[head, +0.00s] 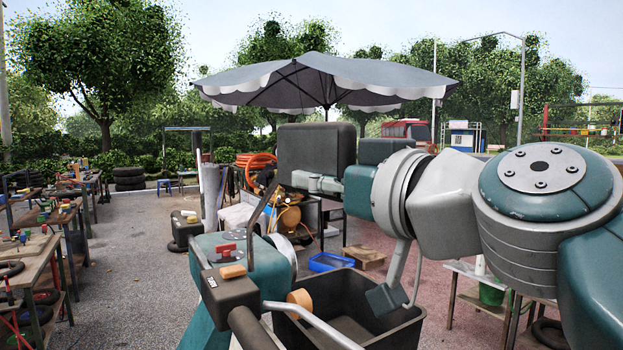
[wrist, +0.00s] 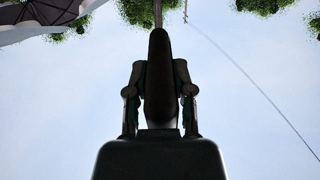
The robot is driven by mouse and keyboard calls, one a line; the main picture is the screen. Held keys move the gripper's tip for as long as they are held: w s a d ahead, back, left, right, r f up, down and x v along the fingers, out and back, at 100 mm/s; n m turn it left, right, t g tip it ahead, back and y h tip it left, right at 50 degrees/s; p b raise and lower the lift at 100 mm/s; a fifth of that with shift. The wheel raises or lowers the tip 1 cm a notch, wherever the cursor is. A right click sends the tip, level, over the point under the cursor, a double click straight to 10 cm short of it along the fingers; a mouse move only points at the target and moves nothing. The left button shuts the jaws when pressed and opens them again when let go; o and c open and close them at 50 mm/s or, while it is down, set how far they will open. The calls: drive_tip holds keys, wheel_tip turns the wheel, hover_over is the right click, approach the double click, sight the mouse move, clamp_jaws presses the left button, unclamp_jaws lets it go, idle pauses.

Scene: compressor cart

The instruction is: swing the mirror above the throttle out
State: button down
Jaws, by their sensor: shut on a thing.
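The mirror (head: 316,148) is a dark rounded rectangle standing upright above the handlebar. A thin dark stem (head: 263,215) rises toward it from the handlebar. My gripper (head: 315,184) comes from the right and is shut on the mirror's lower part. In the wrist view, my gripper (wrist: 160,103) has a finger on each side of the mirror (wrist: 160,75), seen edge-on as a narrow dark shape. A dark grip (head: 252,328) and a black box with an orange button (head: 230,285) are on the handlebar below. I cannot tell which part is the throttle.
A black open bin (head: 345,300) sits below my arm. An orange hose coil (head: 258,165) and a blue tray (head: 330,262) are behind the cart. Work tables (head: 40,255) line the left. A grey umbrella (head: 320,80) stands behind. Paving at left centre is clear.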

drive_tip(key=shift+d+r, duration=0.1)
drive_tip(key=c, duration=0.5)
unclamp_jaws()
drive_tip(key=shift+c, duration=0.2)
drive_tip(key=shift+o, duration=0.3)
drive_tip(key=shift+w, duration=0.1)
drive_tip(key=v, duration=1.1)
drive_tip(key=shift+s, duration=0.35)
drive_tip(key=shift+d, duration=0.15)
